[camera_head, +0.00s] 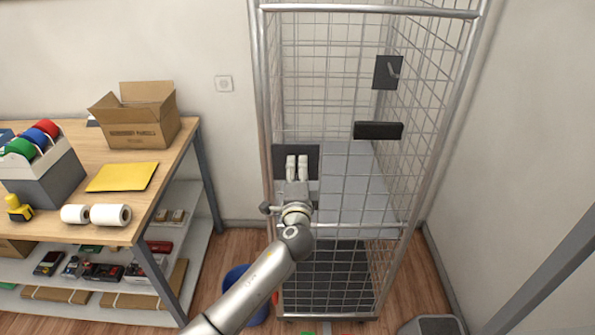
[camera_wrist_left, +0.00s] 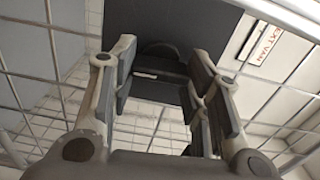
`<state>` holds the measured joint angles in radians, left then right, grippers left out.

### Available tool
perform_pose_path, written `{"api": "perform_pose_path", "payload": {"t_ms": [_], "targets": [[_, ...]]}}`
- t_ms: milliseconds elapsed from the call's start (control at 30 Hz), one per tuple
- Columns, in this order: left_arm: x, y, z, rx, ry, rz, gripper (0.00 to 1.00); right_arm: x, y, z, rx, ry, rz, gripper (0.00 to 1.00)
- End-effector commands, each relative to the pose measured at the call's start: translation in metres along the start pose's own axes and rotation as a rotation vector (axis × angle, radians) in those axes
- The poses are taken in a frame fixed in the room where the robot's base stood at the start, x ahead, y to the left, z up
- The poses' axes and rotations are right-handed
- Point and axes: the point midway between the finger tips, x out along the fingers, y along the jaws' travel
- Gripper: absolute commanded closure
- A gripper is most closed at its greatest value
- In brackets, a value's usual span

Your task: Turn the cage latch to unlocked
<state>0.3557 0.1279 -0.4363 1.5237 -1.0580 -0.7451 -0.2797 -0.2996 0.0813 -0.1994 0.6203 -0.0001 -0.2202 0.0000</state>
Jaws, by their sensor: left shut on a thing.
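The roll cage (camera_head: 478,30) of grey wire mesh stands at the centre right of the head view. A dark latch plate (camera_head: 310,153) is on its front, at the left side. My left gripper (camera_head: 297,160) is at this plate, its two pale fingers pointing away from me. In the left wrist view the dark plate (camera_wrist_left: 165,25) fills the top middle, and the fingers (camera_wrist_left: 163,78) stand on either side of a dark piece in front of it. They are shut on this piece, taken to be the latch handle, mostly hidden by the fingers. My right gripper is out of view.
Another dark plate (camera_head: 387,73) with a grey lever and a dark bar (camera_head: 378,130) are higher on the cage. A workbench (camera_head: 165,170) with an open carton (camera_head: 142,118) stands left. A blue bin (camera_head: 240,285) is partly behind my arm. A white wall closes the right.

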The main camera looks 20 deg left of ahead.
Motion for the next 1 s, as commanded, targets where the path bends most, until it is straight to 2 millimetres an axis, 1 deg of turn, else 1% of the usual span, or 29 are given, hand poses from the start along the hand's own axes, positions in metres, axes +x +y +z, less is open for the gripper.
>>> {"api": "perform_pose_path", "payload": {"t_ms": [233,667,700,833,1000], "targets": [[-0.0001,0.0004,-0.0004,0.052,0.001,0.000,0.80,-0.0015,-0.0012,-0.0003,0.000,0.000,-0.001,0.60],[-0.0002,0.0008,-0.0006,0.058,0.001,0.000,0.80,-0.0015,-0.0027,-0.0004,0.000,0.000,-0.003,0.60],[-0.0002,0.0008,-0.0006,0.058,0.001,0.000,0.51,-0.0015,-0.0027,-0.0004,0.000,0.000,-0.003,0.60],[-0.0002,0.0008,-0.0005,0.057,0.001,0.001,0.34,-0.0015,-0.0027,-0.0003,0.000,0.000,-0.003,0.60],[-0.0002,0.0007,-0.0003,0.056,0.001,0.001,0.34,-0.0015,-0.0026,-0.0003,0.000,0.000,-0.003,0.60]]}}
